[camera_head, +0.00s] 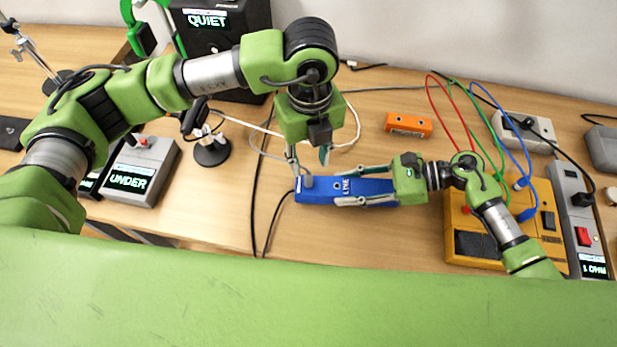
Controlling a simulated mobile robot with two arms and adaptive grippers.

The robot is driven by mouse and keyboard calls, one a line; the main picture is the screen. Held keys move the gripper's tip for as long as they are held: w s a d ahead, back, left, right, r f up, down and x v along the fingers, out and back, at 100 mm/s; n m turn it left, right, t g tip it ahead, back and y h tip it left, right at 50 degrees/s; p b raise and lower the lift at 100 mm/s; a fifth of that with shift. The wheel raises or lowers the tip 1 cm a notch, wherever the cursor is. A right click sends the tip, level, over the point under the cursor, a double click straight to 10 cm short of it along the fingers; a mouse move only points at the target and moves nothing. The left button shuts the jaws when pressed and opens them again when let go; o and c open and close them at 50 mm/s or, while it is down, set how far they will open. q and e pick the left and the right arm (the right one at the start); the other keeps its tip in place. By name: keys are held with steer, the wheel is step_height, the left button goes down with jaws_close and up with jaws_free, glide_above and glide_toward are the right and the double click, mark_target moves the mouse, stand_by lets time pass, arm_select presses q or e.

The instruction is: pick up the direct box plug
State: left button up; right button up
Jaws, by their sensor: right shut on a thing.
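The blue direct box (376,187), marked LINE, lies on the table in the middle of the head view. A small grey plug (308,182) shows at its left end; I cannot tell how far it sits in the box. My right gripper (342,187) comes from the right and is shut on the blue box, one finger along each long side. My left gripper (309,165) points down just above the box's left end. Its fingers are apart with nothing seen between them, and the plug is just below them.
A yellow unit (477,244) with red, green and blue leads stands at right, beside a grey power strip (578,215). An orange box (408,124) lies behind. A grey UNDER meter (141,170) stands at left. Dark cables run left of the blue box.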

mark_target(308, 173)
arm_select(q)
steer(key=shift+s+a+f, duration=0.1)
steer(key=shift+f, duration=3.5)
jaws_close()
